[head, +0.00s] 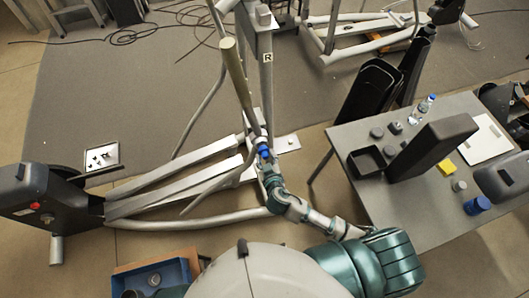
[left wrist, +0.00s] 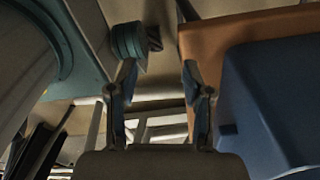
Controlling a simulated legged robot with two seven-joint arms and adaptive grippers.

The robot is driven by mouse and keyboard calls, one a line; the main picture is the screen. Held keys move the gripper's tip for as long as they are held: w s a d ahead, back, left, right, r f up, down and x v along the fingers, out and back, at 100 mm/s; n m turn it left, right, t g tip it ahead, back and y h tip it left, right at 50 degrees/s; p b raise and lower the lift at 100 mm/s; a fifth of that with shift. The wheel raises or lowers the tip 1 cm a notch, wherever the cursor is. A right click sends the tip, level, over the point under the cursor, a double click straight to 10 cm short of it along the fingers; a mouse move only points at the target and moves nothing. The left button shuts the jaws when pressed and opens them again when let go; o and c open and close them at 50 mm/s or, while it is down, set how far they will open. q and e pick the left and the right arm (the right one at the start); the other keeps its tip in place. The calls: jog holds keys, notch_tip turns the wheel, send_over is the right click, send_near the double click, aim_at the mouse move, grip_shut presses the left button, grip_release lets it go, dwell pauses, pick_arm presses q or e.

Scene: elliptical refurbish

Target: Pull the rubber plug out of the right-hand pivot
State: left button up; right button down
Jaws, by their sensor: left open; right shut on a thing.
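The elliptical's right-hand upright (head: 266,90) carries an "R" label, and a grey handle arm (head: 236,75) runs down beside it to the right-hand pivot (head: 258,138). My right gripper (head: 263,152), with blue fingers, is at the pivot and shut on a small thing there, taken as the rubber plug. The fingers hide the plug, so I cannot tell how far it sits in the pivot. My left gripper (left wrist: 157,75) is open and empty in the left wrist view, low beside a blue bin; the head view does not show it.
Rails and tubes cross the floor.

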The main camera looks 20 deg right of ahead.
jog(key=shift+s+d, duration=0.1)
jog(key=shift+s, duration=2.5)
jog(key=shift+f, duration=0.1)
